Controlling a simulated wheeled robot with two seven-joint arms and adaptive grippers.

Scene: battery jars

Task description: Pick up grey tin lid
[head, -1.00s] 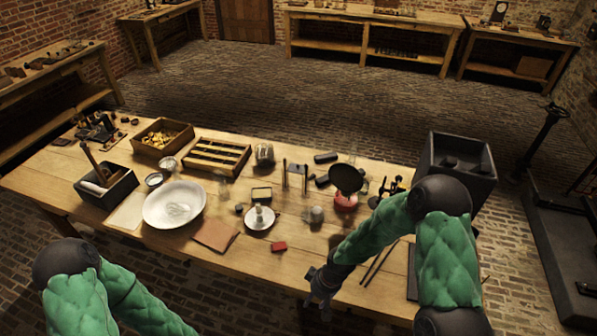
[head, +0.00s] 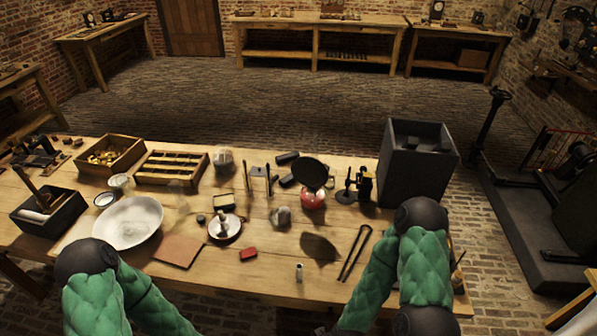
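I cannot single out the grey tin lid with certainty. A small round shallow piece with a pale middle and dark rim (head: 104,199) lies left of centre, above the white basin (head: 128,222). A similar small round glassy piece (head: 119,181) is just behind it. A large dark round disc (head: 311,173) stands tilted over a red object (head: 313,200). My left arm is at the lower left, with its gripper out of view. My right arm reaches down to the bottom edge; only a dark bit of its wrist shows there, and the fingers are cut off.
A dark crate (head: 388,165) stands at the table's right end. Black tongs (head: 354,253), a dark oval patch (head: 319,249), a small upright cylinder (head: 299,272), a red box (head: 248,254) and a brown sheet (head: 178,251) are near the front. Wooden trays (head: 172,182) stand behind.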

